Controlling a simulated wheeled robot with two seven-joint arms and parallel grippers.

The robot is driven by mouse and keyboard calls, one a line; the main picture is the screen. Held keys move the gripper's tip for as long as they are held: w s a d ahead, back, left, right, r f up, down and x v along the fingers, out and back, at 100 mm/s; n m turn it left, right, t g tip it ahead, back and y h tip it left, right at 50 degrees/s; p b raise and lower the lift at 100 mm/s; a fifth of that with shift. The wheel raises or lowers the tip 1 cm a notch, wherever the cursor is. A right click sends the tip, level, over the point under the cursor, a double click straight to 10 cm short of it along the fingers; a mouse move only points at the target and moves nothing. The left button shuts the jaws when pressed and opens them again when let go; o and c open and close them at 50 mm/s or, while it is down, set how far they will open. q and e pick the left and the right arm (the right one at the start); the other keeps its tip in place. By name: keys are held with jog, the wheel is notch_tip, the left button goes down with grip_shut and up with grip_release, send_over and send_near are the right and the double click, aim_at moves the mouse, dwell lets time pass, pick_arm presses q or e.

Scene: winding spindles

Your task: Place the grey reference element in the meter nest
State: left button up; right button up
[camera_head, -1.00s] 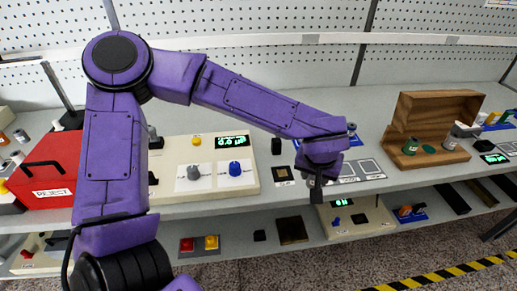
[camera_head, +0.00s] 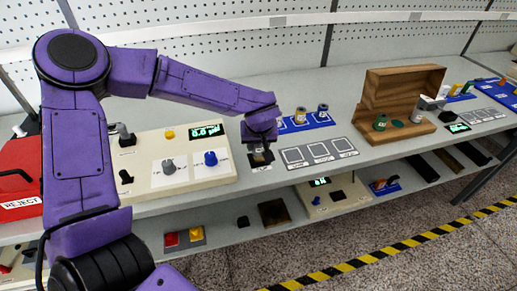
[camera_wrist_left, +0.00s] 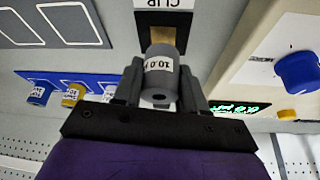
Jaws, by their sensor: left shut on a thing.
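My left gripper (camera_head: 261,157) is shut on the grey reference element (camera_wrist_left: 160,72), a small cylinder with a white "10.0" label in the left wrist view. In that view the element lies between the two fingers, partly in front of a brass-coloured pad (camera_wrist_left: 163,38) in a black frame marked "CLIP". I cannot tell whether the element touches the pad. In the head view the gripper hides most of the element. The cream meter (camera_head: 188,158) with a green display stands left of the gripper. I cannot make out which part is its nest. My right gripper is not in view.
A blue rack (camera_head: 290,125) with small cylinders stands behind the gripper. Farther right is an open wooden box (camera_head: 396,103). A red REJECT bin (camera_head: 20,180) is at far left.

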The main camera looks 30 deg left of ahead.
pick_arm(q)
notch_tip(320, 180, down, 3)
jog(key=shift+r, duration=0.15)
jog(key=shift+d, duration=0.1)
jog(key=o, duration=1.1)
jog(key=shift+c, duration=0.2)
jog(key=v, duration=1.2)
jog(key=shift+r+p, duration=0.2)
jog(key=shift+p, duration=0.15)
